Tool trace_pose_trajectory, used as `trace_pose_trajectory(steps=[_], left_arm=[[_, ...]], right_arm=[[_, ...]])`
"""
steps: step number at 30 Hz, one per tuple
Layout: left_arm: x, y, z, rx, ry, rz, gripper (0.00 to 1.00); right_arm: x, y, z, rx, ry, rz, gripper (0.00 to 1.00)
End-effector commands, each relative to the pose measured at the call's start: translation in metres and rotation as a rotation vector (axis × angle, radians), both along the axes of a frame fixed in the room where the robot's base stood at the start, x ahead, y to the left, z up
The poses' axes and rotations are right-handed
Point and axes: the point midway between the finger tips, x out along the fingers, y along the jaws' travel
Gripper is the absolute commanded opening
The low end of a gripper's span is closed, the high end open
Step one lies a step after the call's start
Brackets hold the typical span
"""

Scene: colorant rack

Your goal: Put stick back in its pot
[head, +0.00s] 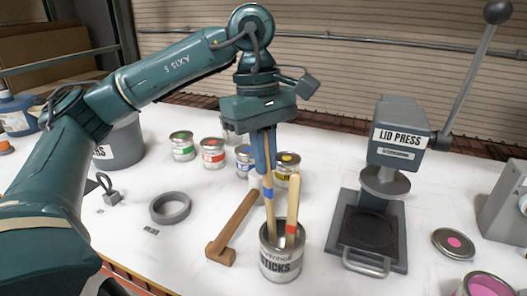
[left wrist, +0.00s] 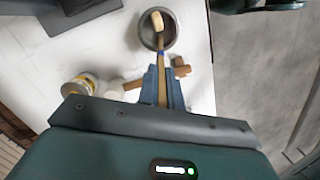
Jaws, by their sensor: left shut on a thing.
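The pot (head: 281,263), a grey can labelled STICKS, stands upright on the white bench; its round mouth also shows in the left wrist view (left wrist: 146,40). My left gripper (head: 263,172) points down above the pot, its blue fingers shut on a wooden stick with a blue band (head: 269,208). The held stick (left wrist: 162,88) is nearly upright, and its lower end appears to be inside the pot's mouth; how deep is hidden. Another stick with a red band (head: 292,211) leans in the pot. My right gripper is not in view.
A wooden mallet (head: 233,227) lies left of the pot. The grey lid press (head: 385,190) stands to the right. Several small paint cans (head: 213,153) stand behind. A grey ring (head: 170,208) lies at the left, and a pink-dotted lid (head: 454,243) at the right.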

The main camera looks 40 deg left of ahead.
Motion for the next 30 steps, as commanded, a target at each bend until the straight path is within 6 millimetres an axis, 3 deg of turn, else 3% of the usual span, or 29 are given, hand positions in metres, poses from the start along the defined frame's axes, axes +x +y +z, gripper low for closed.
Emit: trace_pose_trajectory(steps=[12,28,29,30], left_arm=[[-0.001,-0.005,-0.033,0.000,0.000,-0.001,0.00],[-0.002,-0.006,-0.038,0.000,0.000,-0.001,0.00],[-0.002,-0.006,-0.038,0.000,0.000,-0.001,0.10],[-0.002,-0.006,-0.038,0.000,0.000,-0.001,0.13]], right_arm=[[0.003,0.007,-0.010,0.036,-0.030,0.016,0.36],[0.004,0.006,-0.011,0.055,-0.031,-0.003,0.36],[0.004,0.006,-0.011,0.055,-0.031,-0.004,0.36],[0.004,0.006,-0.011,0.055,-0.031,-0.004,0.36]])
